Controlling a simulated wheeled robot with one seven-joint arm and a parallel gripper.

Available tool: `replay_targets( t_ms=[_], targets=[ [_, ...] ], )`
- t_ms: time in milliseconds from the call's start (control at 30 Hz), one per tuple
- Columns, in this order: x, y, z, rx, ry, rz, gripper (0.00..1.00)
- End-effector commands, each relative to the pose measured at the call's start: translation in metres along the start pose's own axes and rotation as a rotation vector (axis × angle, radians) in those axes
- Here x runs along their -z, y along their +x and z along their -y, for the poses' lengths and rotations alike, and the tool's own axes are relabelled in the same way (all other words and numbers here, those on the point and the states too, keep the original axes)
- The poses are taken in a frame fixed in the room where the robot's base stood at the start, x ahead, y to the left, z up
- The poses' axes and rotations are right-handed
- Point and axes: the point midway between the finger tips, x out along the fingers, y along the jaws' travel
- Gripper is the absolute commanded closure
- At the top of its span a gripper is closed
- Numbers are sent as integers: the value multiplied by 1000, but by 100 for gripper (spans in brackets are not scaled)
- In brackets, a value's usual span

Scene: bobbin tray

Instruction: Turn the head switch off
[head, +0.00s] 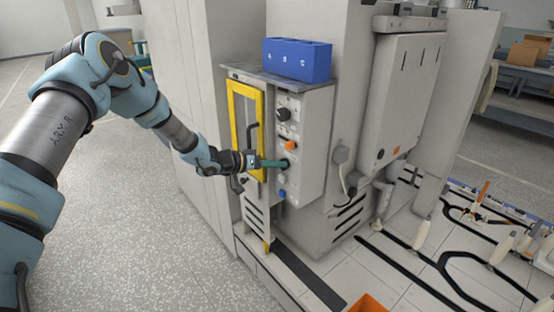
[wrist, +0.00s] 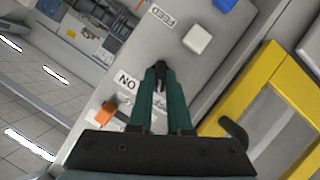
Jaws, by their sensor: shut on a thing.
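The control panel (head: 310,150) is the pale grey front of a cabinet on the machine. My gripper (head: 286,163) reaches it from the left, below an orange switch (head: 289,145). In the wrist view my gripper's teal fingers (wrist: 160,70) are shut on a small dark lever, apparently the head switch (wrist: 160,86). Most of the lever is hidden between the fingers. An upside-down "ON" label (wrist: 126,79) shows beside the fingers. Another label below it is partly covered, and I cannot read the switch's name or tell its position.
A yellow-framed door (head: 246,125) with a dark handle stands just left of the panel, close to my wrist. A black knob (head: 283,114) is higher up and a blue button (head: 281,193) lower down. A blue bin (head: 297,60) sits on top. Open floor lies left.

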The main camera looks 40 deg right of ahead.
Motion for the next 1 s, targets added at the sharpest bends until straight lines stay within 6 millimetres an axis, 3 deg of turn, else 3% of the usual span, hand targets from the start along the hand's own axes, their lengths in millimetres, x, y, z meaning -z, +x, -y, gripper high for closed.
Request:
replay_targets(
  t_ms=[333,900,933,1000],
  targets=[
    [0,0,2,-56,-137,0,100],
    [0,0,1,-68,-164,-1,100],
    [0,0,1,-67,-164,-1,80],
    [0,0,1,-67,-164,-1,72]
  ],
)
